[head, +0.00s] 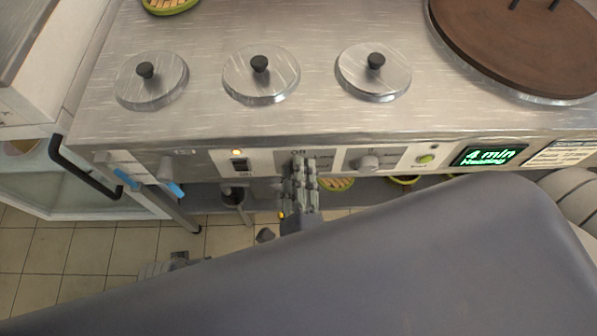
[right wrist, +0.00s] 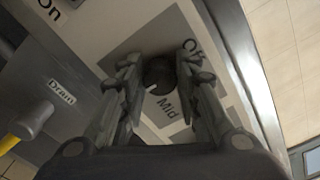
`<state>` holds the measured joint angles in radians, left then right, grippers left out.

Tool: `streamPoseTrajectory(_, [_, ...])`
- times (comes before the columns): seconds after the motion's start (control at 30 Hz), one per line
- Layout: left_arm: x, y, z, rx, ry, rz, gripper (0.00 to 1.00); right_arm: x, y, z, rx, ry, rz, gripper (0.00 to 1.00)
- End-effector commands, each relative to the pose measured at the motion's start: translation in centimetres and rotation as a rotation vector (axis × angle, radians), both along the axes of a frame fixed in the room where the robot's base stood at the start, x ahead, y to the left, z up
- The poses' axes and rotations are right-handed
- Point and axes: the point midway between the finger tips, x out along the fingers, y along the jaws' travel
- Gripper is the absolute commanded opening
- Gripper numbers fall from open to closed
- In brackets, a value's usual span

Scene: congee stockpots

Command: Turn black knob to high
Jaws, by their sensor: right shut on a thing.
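The black knob (right wrist: 158,76) sits on a grey dial plate on the front panel, seen in the right wrist view. "Off" is printed at its upper right and "Mid" below it; a High label is not visible. A small pale mark shows at the knob's lower edge, on the side near "Mid". My right gripper (right wrist: 158,78) is shut on the knob, one finger on each side. In the head view my right gripper (head: 299,166) covers the knob at the panel.
A lighter knob (head: 368,162) is just right of my gripper. A black switch (head: 239,164) is to its left, and a green button (head: 425,160) and display (head: 489,156) reading "4 min" are farther right. Blue-handled drain taps (head: 127,179) are at left. Lidded pots (head: 261,75) line the countertop.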

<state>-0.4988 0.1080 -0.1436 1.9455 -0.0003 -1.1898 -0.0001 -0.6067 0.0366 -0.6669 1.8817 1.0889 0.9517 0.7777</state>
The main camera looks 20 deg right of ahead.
Motion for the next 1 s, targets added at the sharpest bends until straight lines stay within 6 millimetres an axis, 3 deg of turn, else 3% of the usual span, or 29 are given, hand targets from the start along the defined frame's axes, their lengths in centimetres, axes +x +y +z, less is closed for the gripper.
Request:
streamPoseTrajectory(0.07, [0.0,0.0,0.0,0.000,0.000,0.000,0.40,0.0,0.1,0.0,0.002,0.001,0.003,0.06])
streamPoseTrajectory(0.1, [0.0,0.0,0.0,0.000,0.000,0.000,0.40,0.0,0.1,0.0,0.002,0.001,0.003,0.39])
streamPoseTrajectory(0.17, [0.0,0.0,0.0,0.000,0.000,0.000,0.40,0.0,0.1,0.0,0.002,0.000,0.003,0.51])
streamPoseTrajectory(0.57, [-0.1,0.1,-0.1,0.001,0.003,0.001,0.40,-0.5,0.2,0.0,0.000,0.001,0.002,0.51])
streamPoseTrajectory(1.0, [0.0,0.0,-0.1,0.000,0.001,0.000,0.40,-6.6,2.0,-0.1,0.001,0.002,0.002,0.51])
